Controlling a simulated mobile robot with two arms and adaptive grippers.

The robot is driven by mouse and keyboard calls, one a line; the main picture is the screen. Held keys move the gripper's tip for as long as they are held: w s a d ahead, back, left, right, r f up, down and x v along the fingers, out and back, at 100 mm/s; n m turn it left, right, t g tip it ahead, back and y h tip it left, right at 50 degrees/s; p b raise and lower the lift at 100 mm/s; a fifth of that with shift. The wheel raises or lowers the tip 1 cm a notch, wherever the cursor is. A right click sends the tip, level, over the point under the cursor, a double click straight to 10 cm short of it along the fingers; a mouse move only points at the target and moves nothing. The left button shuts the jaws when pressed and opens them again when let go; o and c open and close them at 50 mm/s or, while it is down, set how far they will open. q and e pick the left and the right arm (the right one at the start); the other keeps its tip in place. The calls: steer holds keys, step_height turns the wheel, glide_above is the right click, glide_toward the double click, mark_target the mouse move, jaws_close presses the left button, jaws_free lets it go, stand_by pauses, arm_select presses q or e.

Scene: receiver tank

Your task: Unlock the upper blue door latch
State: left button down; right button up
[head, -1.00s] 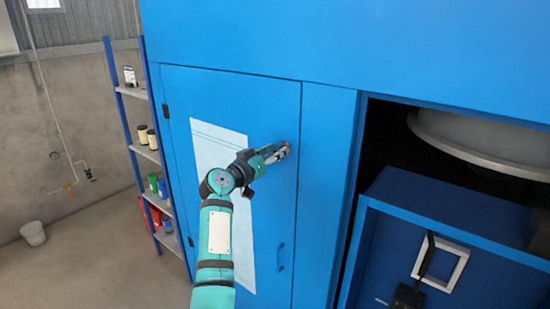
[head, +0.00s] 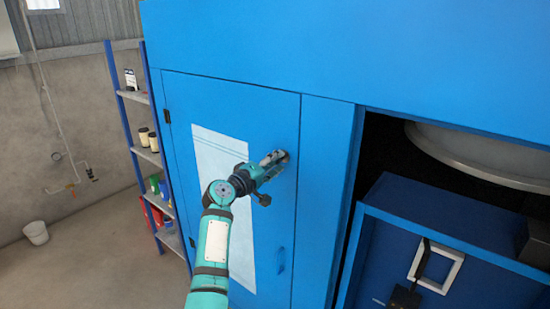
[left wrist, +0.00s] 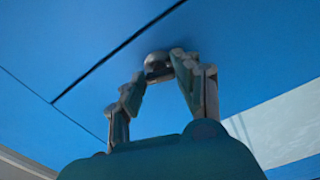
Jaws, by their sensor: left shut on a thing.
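The blue door (head: 270,130) is a tall panel with a pale sheet on it, flush in its frame. Its upper latch (head: 285,155) is a small grey metal piece near the right edge, mostly hidden by my fingers in the head view. My left gripper (head: 277,158) is shut on the latch. In the left wrist view, the latch's rounded grey knob (left wrist: 156,66) sits between the tips of my left gripper (left wrist: 154,75), close to the dark door seam. My right gripper is not in view.
A lower blue handle (head: 281,259) is on the same door. A shelf rack (head: 141,97) with cans stands left of the cabinet. An open dark bay with a blue box (head: 450,220) lies to the right.

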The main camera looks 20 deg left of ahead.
arm_select(q)
steer(key=shift+n+p, duration=0.8)
steer(key=shift+n, duration=0.8)
steer(key=c, duration=0.9)
jaws_free()
steer(key=shift+c, duration=0.2)
steer(key=v, duration=1.2)
